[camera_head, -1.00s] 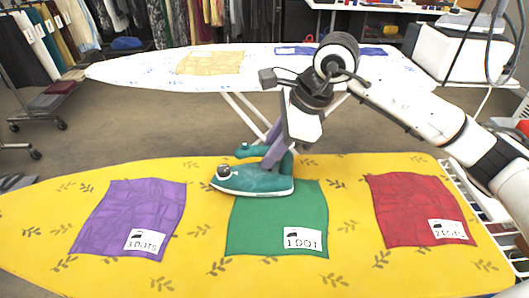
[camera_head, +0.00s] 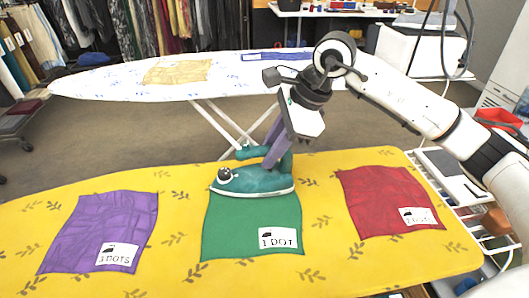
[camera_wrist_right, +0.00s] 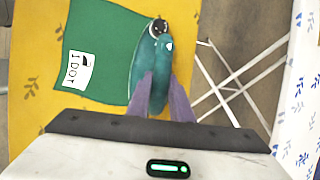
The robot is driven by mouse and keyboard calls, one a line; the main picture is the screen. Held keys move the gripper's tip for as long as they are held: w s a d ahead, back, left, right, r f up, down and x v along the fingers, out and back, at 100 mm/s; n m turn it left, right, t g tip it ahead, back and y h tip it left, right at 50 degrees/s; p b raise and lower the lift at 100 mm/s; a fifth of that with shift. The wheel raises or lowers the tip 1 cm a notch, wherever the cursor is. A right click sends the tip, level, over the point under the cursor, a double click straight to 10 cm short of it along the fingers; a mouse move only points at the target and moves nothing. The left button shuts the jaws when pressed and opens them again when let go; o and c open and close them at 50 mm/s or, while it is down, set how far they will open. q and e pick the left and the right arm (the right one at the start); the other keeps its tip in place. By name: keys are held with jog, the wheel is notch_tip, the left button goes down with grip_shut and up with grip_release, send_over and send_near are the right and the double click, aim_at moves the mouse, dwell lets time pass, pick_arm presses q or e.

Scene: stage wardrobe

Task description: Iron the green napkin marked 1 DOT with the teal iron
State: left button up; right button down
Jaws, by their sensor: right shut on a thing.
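The green napkin (camera_head: 240,225) lies flat on the yellow ironing board, its white 1 DOT label (camera_head: 279,239) near its front right corner. The napkin also shows in the right wrist view (camera_wrist_right: 110,50). The teal iron (camera_head: 255,182) sits over the napkin's far edge, its nose to the left. In the right wrist view the iron (camera_wrist_right: 150,52) covers the napkin's right part. My right gripper (camera_head: 274,155) is shut on the iron's handle, with its purple fingers around it in the right wrist view (camera_wrist_right: 160,85). Whether the soleplate touches the cloth is unclear. My left gripper is not in view.
On the yellow board (camera_head: 180,263), a purple napkin (camera_head: 105,220) marked 3 DOTS lies left and a red napkin (camera_head: 385,195) marked 2 DOTS lies right. A white ironing board (camera_head: 120,80) with a tan cloth (camera_head: 178,71) stands behind. A white rack (camera_head: 495,245) adjoins the right end.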

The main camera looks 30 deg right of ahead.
jog(key=shift+s+d, duration=0.3)
jog(key=shift+d, duration=0.55)
jog(key=shift+s+d+r, duration=0.1)
jog(key=shift+r, duration=0.1)
notch_tip(320, 180, up, 3)
jog(key=shift+f+p, duration=0.1)
jog(key=shift+p, duration=0.65)
jog(key=shift+r+p, duration=0.75)
jog(key=shift+r, duration=0.35)
jog(key=shift+r+p, duration=0.55)
jog(key=shift+r, duration=0.25)
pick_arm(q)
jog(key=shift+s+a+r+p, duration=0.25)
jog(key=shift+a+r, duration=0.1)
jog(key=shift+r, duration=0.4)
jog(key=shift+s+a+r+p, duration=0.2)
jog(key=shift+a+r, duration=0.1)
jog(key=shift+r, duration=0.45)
pick_arm(e)
jog(key=shift+r, duration=0.7)
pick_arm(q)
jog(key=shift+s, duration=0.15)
